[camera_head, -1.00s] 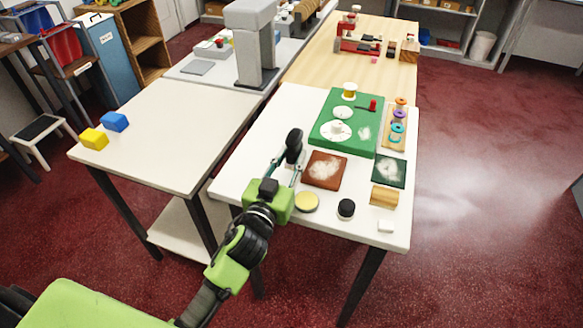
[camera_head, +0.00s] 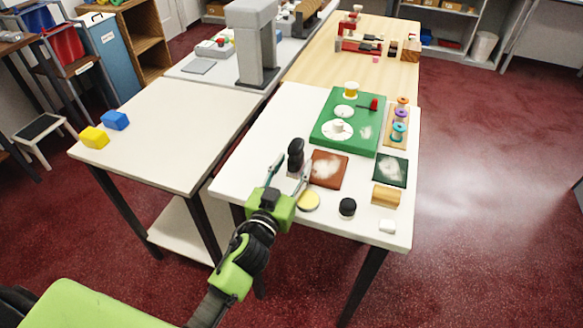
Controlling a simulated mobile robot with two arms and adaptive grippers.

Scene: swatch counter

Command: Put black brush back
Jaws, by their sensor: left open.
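The black brush (camera_head: 296,151), a dark upright piece with a rounded top, is at the left part of the white table, left of the brown swatch board (camera_head: 328,170). My left gripper (camera_head: 288,176) is open, with its fingers spread on either side of the brush's lower part. The brush's lower end is partly hidden by the fingers, so I cannot tell whether it touches the table. My right gripper is not in view.
A round black piece (camera_head: 347,208), a yellow disc (camera_head: 308,201), a wooden block (camera_head: 386,195) and a white block (camera_head: 387,227) lie near the front edge. A dark green board (camera_head: 391,171) and a larger green board (camera_head: 348,139) are behind. The left table (camera_head: 170,140) is mostly clear.

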